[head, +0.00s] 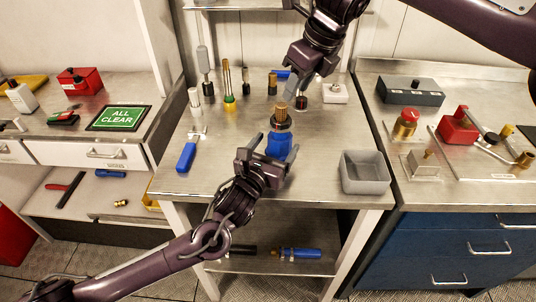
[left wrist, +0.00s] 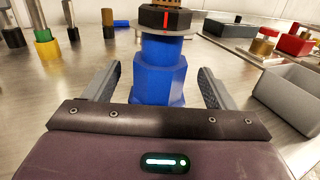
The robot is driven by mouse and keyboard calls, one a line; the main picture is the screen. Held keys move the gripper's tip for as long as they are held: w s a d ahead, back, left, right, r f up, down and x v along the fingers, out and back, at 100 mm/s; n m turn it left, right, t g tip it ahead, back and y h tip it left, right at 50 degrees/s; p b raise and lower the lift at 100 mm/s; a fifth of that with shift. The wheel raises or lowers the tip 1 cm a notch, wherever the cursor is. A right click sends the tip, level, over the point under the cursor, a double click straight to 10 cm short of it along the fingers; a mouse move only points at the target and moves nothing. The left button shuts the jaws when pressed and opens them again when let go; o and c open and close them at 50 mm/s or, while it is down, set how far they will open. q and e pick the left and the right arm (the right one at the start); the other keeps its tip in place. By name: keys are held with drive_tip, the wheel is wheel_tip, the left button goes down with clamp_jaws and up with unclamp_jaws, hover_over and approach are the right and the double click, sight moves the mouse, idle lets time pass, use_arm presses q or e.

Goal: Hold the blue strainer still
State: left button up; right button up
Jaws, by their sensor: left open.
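The blue strainer (head: 277,146) stands upright near the middle of the steel table, with a dark collar and a brass-coloured top. It also shows in the left wrist view (left wrist: 160,72) as a blue stepped body under a grey flange and a black ring with a red mark. My left gripper (head: 274,148) is open, one finger on each side of the blue body. In the left wrist view, gaps show between the fingers and the body. My right gripper (head: 301,88) is above the table's back, behind the strainer; its finger gap is unclear.
A grey open bin (head: 365,184) stands right of the strainer. A blue-handled tool (head: 187,155) lies at the left. Several upright fittings, including a brass one with a green and yellow base (head: 228,98), stand at the back left. The table's front middle is clear apart from my arm.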

sight(275, 145)
use_arm(q)
drive_tip(key=shift+x, duration=1.75)
drive_tip(key=c, duration=1.3)
drive_tip(key=o, duration=1.1)
drive_tip(key=c, duration=1.1)
